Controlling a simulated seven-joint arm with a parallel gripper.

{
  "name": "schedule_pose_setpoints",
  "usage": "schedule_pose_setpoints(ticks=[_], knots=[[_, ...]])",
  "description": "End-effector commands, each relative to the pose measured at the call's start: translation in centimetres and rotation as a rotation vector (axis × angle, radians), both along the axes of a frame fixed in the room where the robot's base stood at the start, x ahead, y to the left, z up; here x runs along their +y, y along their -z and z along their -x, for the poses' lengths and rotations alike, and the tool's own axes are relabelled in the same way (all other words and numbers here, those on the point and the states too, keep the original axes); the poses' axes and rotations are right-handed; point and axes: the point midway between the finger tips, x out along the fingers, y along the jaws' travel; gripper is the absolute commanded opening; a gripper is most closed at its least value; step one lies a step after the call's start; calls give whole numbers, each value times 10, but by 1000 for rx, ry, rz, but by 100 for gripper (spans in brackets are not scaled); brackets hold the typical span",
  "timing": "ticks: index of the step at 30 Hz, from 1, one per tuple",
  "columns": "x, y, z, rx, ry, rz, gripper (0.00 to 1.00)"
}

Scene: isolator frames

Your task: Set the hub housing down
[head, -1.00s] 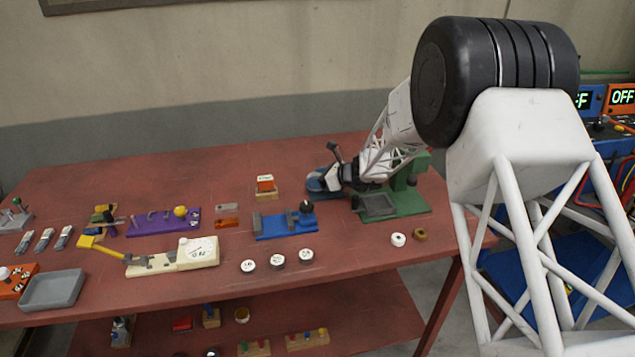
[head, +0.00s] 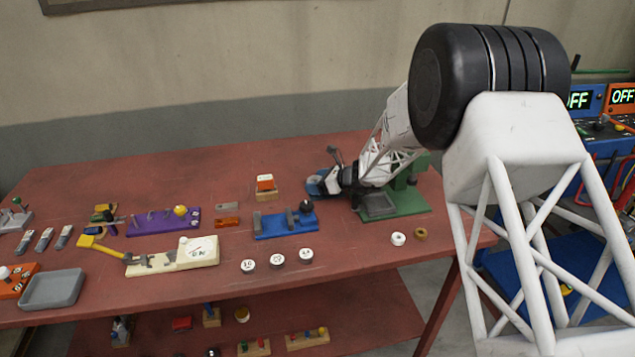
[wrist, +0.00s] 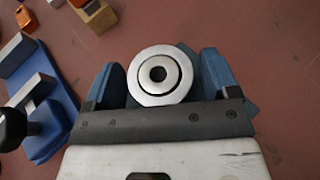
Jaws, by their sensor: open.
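The hub housing (wrist: 137,78) is a round silvery metal piece with a dark central bore, seen end-on in the wrist view. It stands between the two blue fingers of my gripper (wrist: 158,80). The fingers are open, one on each side and close to it; whether either touches it I cannot tell. In the head view my gripper (head: 322,184) is low over the back right of the red table (head: 130,280). The housing cannot be made out there. Its underside is hidden by my gripper.
A green fixture (head: 408,203) stands just right of my gripper. A blue fixture (head: 284,227) with a black knob is to its left front, and a wooden block with an orange top (head: 266,184) is to its left. Several small round pieces lie near the front edge. Bare table shows between them.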

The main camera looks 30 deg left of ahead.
Motion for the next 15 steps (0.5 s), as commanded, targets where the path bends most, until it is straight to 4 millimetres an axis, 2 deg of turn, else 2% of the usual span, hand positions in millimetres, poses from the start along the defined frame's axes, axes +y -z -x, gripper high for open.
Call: schedule_pose_setpoints(ticks=[7,15], knots=[[-2,-4,0,0,0,0,81],[-26,-14,-4,-1,2,0,81]])
